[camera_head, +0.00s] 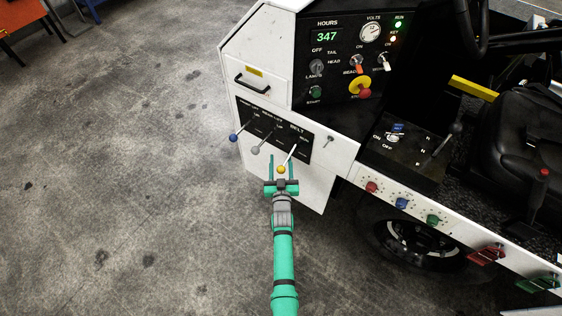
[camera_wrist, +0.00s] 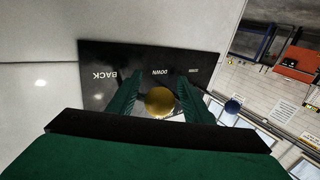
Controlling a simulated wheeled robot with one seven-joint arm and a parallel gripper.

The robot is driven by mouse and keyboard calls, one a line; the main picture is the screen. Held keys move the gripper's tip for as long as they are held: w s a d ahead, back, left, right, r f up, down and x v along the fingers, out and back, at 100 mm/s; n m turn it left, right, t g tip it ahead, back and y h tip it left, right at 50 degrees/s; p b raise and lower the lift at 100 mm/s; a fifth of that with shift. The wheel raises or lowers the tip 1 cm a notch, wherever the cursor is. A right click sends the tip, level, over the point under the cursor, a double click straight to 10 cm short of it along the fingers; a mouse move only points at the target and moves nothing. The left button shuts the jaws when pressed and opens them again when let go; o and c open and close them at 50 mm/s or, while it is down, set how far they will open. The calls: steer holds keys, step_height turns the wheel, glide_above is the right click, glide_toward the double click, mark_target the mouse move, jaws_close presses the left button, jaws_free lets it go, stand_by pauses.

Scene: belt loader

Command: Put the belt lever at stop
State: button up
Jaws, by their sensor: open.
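The belt lever (camera_head: 290,153) is a thin metal rod with a yellow knob, the rightmost of three levers on the black panel (camera_head: 272,126) under the word BELT. It slants out of the panel, down and to the left. My gripper (camera_head: 281,168) is open, with one green finger on each side of the yellow knob. In the wrist view the yellow knob (camera_wrist: 159,101) sits between my open fingers (camera_wrist: 157,93), with small gaps showing.
A lever with a blue knob (camera_head: 233,137) and one with a grey knob (camera_head: 255,150) stand to the left on the same panel. A drawer handle (camera_head: 252,84) juts out above. A small toggle (camera_head: 328,140) is to the right. Open floor lies left.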

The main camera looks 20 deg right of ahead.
steer(key=shift+w, duration=0.1)
jaws_close()
